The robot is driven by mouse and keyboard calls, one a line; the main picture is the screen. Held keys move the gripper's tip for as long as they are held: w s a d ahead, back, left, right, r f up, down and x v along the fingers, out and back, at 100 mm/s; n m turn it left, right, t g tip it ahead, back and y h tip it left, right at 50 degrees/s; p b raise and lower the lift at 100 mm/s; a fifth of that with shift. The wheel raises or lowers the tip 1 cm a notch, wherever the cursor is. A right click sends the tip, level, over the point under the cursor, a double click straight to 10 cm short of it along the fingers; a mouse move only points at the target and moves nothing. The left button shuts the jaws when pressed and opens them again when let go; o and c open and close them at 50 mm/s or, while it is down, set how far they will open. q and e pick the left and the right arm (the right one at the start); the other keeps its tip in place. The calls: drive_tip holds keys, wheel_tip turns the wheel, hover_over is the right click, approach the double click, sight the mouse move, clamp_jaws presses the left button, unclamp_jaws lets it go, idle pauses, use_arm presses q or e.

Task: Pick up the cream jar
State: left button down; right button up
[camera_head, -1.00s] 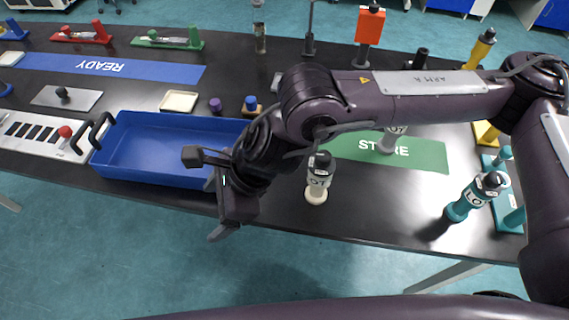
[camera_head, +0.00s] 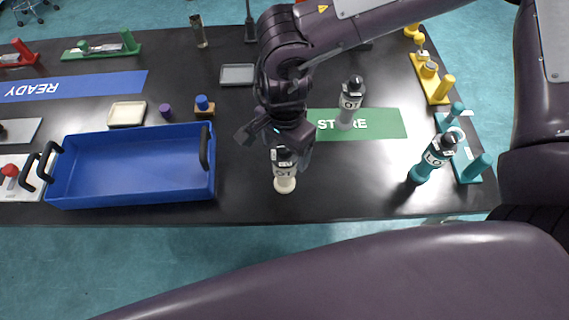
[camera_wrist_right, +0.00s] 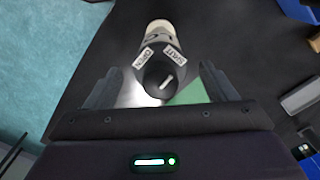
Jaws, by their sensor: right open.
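The cream jar (camera_head: 285,180) stands upright on the black table near the front edge, just right of the blue tray. It has a cream base, a grey body with a white label and a dark cap. My right gripper (camera_head: 275,142) is above and around the top of the jar in the head view. In the right wrist view the jar (camera_wrist_right: 161,45) lies between the two open fingers (camera_wrist_right: 157,88), its black cap toward me. I cannot tell whether the fingers touch it. My left gripper is not in view.
The blue tray (camera_head: 130,196) is to the left. A grey jar (camera_head: 350,103) stands on the green STORE mat (camera_head: 385,125) behind, right. A yellow stand (camera_head: 430,78) is at the back right.

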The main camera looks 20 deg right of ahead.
drive_tip(key=shift+f, duration=1.1)
drive_tip(key=c, duration=1.4)
